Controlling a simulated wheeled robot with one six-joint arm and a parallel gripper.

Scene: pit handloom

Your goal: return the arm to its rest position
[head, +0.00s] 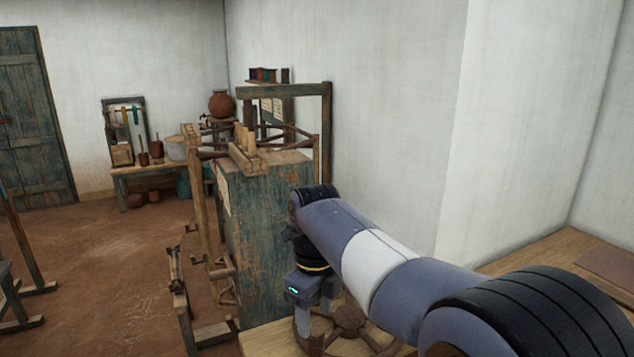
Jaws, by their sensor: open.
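My arm reaches from the lower right corner toward the middle of the head view, with its wrist bent downward. My gripper (315,330) points down at the end of it, open, with no object visible between the fingers. It is over or beside a brown spoked wooden piece (350,318) on a light wooden tabletop (262,342). My arm hides part of that piece, and I cannot tell whether the gripper touches it.
A weathered green cabinet (262,235) stands just beyond the gripper, beside a wooden loom frame (327,130). A white wall (400,110) is behind the arm. A wooden bench (150,170) with pots stands farther back. Open earth floor (100,260) lies to the left.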

